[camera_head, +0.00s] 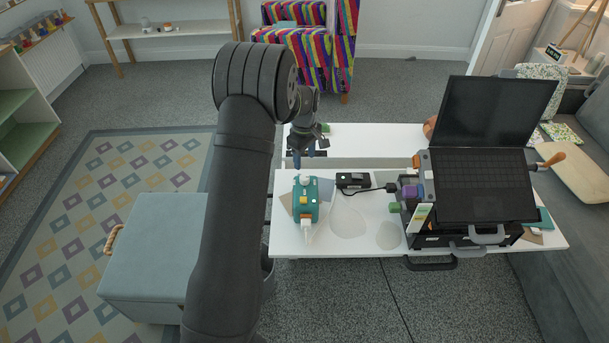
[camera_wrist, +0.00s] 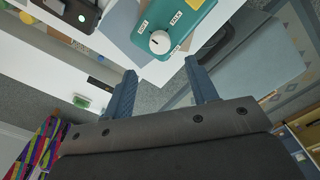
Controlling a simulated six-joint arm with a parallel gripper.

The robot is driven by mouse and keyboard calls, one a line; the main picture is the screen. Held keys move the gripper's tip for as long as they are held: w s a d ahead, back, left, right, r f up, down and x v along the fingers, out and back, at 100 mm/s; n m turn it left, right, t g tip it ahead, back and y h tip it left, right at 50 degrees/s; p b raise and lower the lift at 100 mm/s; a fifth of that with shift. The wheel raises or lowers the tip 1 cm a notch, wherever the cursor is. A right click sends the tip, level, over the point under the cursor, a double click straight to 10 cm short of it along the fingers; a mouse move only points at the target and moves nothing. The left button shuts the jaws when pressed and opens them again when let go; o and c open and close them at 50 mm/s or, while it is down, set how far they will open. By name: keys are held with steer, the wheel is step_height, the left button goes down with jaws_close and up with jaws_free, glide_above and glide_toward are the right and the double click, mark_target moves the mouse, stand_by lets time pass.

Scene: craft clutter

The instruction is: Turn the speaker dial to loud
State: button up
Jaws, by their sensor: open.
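The speaker is a teal box (camera_head: 307,212) standing on the left part of the white table in the head view. In the wrist view the teal speaker (camera_wrist: 188,14) shows at the top, with a white round dial (camera_wrist: 159,42) and small labels around it. My gripper (camera_head: 306,157) is at the table's back left, behind the speaker. In the wrist view its blue fingers (camera_wrist: 165,85) are wide apart and empty. They point toward the dial and are apart from it.
A black box (camera_head: 352,181) with a cable lies right of the speaker. A large black case (camera_head: 475,185) with a raised lid fills the table's right side. Pale round patches (camera_head: 348,222) lie between them. A grey storage box (camera_head: 150,255) stands left of the table.

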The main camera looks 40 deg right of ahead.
mark_target(304, 177)
step_height(304, 177, down, 9)
steer(key=shift+r, duration=0.15)
steer(key=c, duration=1)
